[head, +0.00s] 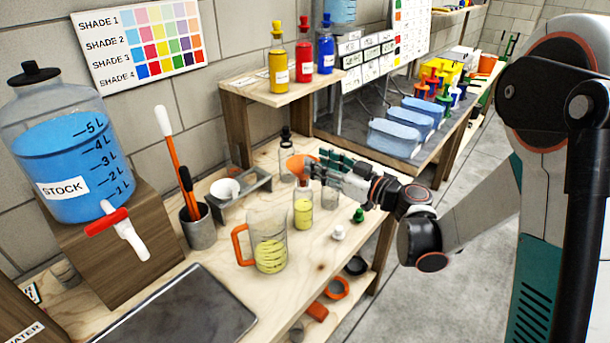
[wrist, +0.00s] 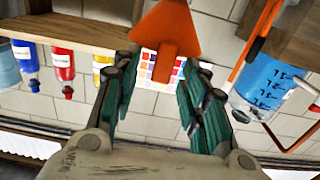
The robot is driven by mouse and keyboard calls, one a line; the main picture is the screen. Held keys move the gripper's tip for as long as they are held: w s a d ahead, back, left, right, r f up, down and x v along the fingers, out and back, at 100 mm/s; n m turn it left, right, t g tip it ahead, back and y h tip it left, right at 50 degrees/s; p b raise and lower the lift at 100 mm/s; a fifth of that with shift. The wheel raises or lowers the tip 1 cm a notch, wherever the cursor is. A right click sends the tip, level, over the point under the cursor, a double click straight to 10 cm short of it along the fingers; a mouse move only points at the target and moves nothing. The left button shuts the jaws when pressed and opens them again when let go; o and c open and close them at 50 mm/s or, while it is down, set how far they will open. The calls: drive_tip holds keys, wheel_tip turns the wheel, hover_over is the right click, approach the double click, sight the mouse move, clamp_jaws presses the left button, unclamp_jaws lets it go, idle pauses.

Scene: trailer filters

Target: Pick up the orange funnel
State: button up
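The orange funnel (head: 301,165) sits above the wooden workbench, just left of my gripper's fingertips in the head view. My gripper (head: 318,167) has green-padded fingers. In the wrist view my gripper (wrist: 160,78) is open, with a gap on both sides of the tab. What supports the funnel is partly hidden, and contact at the fingertips is unclear.
A bottle with yellow liquid (head: 303,210) stands below my gripper. An orange-handled jug (head: 267,240) stands nearer, left of it. A grey tray (head: 242,190) with a white bowl lies left. A shelf (head: 285,95) carries yellow, red and blue bottles behind.

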drive_tip(key=shift+x, duration=0.85)
clamp_jaws()
